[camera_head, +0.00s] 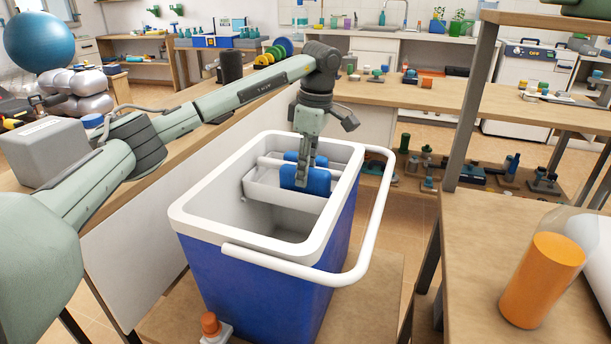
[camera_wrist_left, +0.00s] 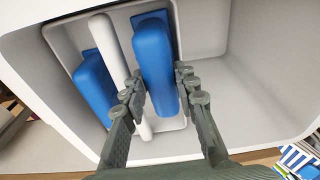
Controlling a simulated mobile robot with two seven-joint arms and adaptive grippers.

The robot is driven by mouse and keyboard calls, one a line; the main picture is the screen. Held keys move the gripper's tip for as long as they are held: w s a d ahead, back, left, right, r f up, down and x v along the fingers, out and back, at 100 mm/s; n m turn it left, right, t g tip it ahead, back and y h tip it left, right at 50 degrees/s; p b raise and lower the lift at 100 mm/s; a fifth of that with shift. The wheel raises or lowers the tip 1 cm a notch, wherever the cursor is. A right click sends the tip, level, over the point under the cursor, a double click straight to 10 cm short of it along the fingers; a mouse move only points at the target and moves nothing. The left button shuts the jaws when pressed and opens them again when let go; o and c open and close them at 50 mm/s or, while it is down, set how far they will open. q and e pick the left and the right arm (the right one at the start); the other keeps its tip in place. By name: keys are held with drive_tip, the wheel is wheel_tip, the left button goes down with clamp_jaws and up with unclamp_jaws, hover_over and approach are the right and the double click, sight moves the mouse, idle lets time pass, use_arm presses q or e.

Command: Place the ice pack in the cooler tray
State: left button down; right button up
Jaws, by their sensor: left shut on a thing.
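The blue cooler (camera_head: 262,285) stands open with a white rim. A pale cooler tray (camera_head: 268,195) sits inside its far part; it also shows in the wrist view (camera_wrist_left: 62,42). My left gripper (camera_head: 303,180) is shut on a blue ice pack (camera_head: 319,181). In the wrist view, the fingers (camera_wrist_left: 161,88) are on either side of this ice pack (camera_wrist_left: 153,58), which is upright in the tray's right compartment. Whether it touches the tray floor is hidden. A second blue pack (camera_wrist_left: 95,87) is in the other compartment, beyond the white divider bar (camera_wrist_left: 112,50). My right gripper is not in view.
The cooler's white handle (camera_head: 378,215) sticks out to the right. The cooler's near part is empty. An orange cylinder (camera_head: 541,280) stands on the right bench, and a small orange-topped item (camera_head: 210,325) is near the cooler's base. Benches surround the cooler.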

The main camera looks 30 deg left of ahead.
sight(310, 169)
use_arm(q)
drive_tip(key=shift+f, duration=0.95)
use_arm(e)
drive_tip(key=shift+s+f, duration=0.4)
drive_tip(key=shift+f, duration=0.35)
use_arm(q)
drive_tip(key=shift+s+f, duration=0.15)
drive_tip(key=shift+f, duration=0.25)
drive_tip(key=c, duration=1.5)
unclamp_jaws()
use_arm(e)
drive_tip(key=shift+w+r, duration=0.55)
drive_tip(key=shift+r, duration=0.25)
use_arm(q)
drive_tip(key=shift+o, duration=0.2)
